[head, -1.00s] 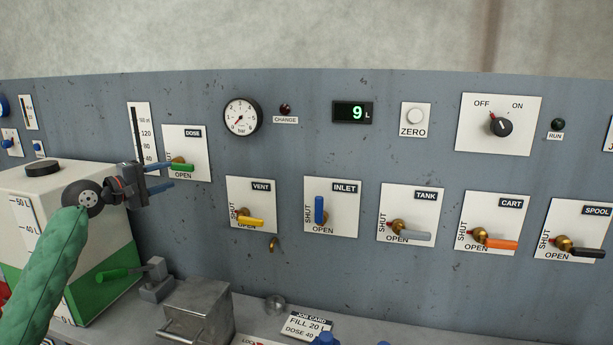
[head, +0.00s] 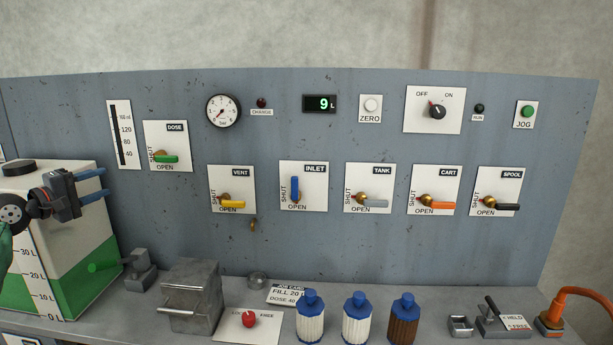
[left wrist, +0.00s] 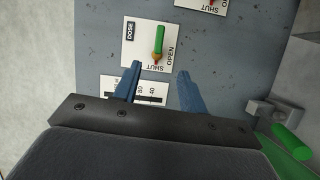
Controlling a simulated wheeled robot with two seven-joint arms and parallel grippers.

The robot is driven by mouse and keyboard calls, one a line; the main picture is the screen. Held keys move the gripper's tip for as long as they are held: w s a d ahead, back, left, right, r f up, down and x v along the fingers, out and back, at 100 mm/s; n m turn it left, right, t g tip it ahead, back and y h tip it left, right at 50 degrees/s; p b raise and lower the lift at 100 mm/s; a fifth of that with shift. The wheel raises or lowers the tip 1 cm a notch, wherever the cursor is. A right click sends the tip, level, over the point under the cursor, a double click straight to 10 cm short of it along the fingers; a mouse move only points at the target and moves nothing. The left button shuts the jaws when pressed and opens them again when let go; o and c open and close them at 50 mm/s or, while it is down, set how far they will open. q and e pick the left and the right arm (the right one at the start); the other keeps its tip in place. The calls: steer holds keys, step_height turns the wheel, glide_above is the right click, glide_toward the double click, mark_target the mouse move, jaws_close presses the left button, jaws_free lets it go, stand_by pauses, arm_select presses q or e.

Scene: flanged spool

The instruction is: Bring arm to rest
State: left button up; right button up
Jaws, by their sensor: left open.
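My left gripper (head: 104,182) is at the left of the head view, in front of the white tank and left of the DOSE valve. Its blue fingers are apart with nothing between them. The green DOSE handle (head: 166,159) lies level above the word OPEN, clear of the fingertips. In the left wrist view the fingers (left wrist: 160,72) are spread over the panel, and the green handle (left wrist: 159,40) shows beyond them. My right gripper is in neither view.
The white tank (head: 75,200) with green liquid stands close by my left gripper. A grey metal box (head: 190,285) and several blue-capped bottles (head: 311,322) stand on the bench. The INLET handle (head: 295,188) points up; the VENT handle (head: 233,204) lies level. The display (head: 319,104) reads 9 L.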

arm_select(q)
steer(key=s+d+f+m+g+y, duration=0.25)
steer(key=s+d+f+m, duration=0.2)
steer(key=f, duration=0.45)
steer(key=s+d+f+m+g+y, duration=0.25)
steer(key=d+f+m+y, duration=0.2)
steer(key=f, duration=0.55)
steer(key=s+d+f+m+g+y, duration=0.25)
steer(key=s+d+f+m, duration=0.3)
steer(key=f, duration=0.35)
steer(key=s+d+f+g, duration=0.2)
steer(key=s+d+f, duration=0.5)
steer(key=s, duration=0.4)
steer(key=s+d+f+g+h, duration=0.1)
steer(key=s+d+f+g, duration=0.1)
steer(key=s+d+f, duration=0.5)
steer(key=s+d+f+g+h, duration=0.1)
steer(key=s+d+f+g, duration=0.2)
steer(key=s+d+f, duration=0.4)
steer(key=s+f, duration=0.5)
steer(key=s, duration=0.5)
steer(key=shift+n, duration=0.35)
steer(key=shift+f+h, duration=0.1)
steer(key=shift+h, duration=0.15)
